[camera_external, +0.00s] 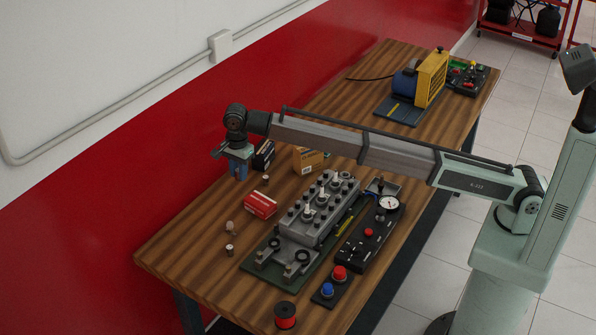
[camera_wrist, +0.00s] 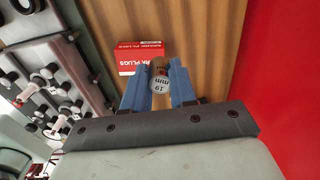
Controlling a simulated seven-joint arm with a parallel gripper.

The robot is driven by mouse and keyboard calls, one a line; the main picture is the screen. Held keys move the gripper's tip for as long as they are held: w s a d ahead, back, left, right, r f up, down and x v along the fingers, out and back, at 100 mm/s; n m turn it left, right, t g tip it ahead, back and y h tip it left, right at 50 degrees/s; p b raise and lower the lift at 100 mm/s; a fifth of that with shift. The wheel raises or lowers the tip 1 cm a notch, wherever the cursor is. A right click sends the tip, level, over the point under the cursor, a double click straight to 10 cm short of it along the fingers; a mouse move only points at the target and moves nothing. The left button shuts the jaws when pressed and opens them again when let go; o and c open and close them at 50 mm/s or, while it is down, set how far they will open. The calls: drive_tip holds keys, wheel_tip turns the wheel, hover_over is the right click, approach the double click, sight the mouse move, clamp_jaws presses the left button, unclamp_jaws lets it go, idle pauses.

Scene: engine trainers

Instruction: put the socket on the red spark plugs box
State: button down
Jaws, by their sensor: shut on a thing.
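My gripper (camera_external: 238,170) is over the far left part of the workbench, and its blue fingers point down. In the wrist view my gripper (camera_wrist: 157,92) is shut on a small socket (camera_wrist: 160,78) with a pale end marked "19 mm". The socket is hidden by the fingers in the external view. The red spark plugs box (camera_external: 260,205) lies on the bench nearer the camera than my gripper. In the wrist view the red box (camera_wrist: 128,62) is beyond the fingertips and to the left, partly behind the socket and a finger.
A dark box (camera_external: 264,155) and an orange box (camera_external: 308,160) stand near my gripper. A small cylinder (camera_external: 266,180) stands by the red box. An engine block (camera_external: 318,205) is right of it. Small parts (camera_external: 230,250) stand at the front left, with bare wood around them.

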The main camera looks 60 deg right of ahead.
sight(260, 200)
drive_tip(key=s+d+n, duration=0.4)
drive_tip(key=n, duration=0.1)
drive_tip(key=shift+s+d+f, duration=0.1)
drive_tip(key=shift+f, duration=2.4)
drive_tip(key=shift+s+d+f, duration=0.1)
drive_tip(key=shift+f, duration=2.4)
drive_tip(key=c, duration=0.9)
unclamp_jaws()
drive_tip(key=shift+f, duration=0.1)
wheel_tip(260, 200, up, 12)
